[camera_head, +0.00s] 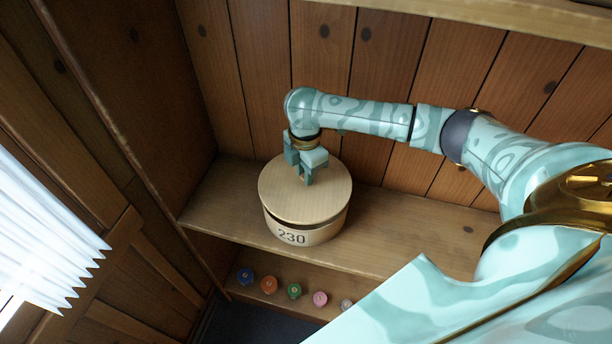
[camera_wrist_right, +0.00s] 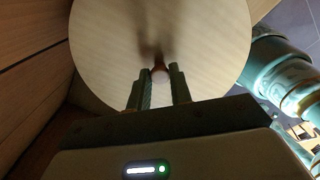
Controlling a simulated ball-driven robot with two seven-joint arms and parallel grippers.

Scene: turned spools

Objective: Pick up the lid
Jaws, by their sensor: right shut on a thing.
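The lid (camera_head: 325,192) is a round, pale wooden disc on a round box (camera_head: 318,234) marked 230, which stands on a wooden shelf. A dark gap shows under the lid's front edge, and the lid looks slightly tilted. My right gripper (camera_head: 306,178) comes down on the lid from above, at its middle. In the right wrist view the lid (camera_wrist_right: 205,45) fills the upper middle, and the fingers (camera_wrist_right: 160,80) are shut on its small reddish-brown knob (camera_wrist_right: 160,72). The head view hides the knob behind the fingers. My left gripper is not in view.
The shelf (camera_head: 400,232) is clear to the right of the box. A plank wall (camera_head: 385,70) stands close behind and a side panel to the left. Several small coloured spools, including a blue one (camera_head: 245,275) and an orange one (camera_head: 269,285), line a lower ledge.

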